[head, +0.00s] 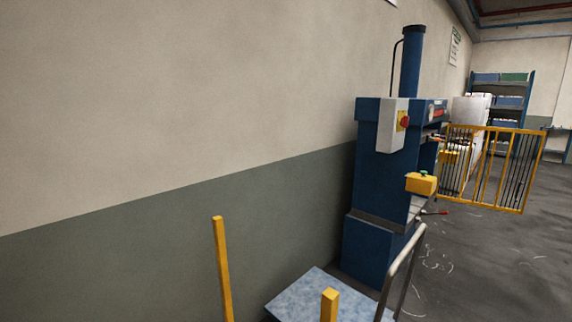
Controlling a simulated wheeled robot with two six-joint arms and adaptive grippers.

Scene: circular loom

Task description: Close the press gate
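The press (373,182) is a tall blue machine against the wall, right of the middle, with a cylinder on top and a grey box with a red and yellow switch on its side. The press gate (487,165) is a yellow barred panel to the right of the press. It stands out over the floor, and its left end is near the press front. I cannot tell its exact angle or where it is hinged. Neither of my grippers shows in the head view.
A yellow post (222,270) stands at the lower left. A blue speckled platform (300,288) with a short yellow post (329,305) and a grey rail (405,262) is in front of the press. A yellow control box (421,184) sticks out. Grey floor (490,275) is open at the right.

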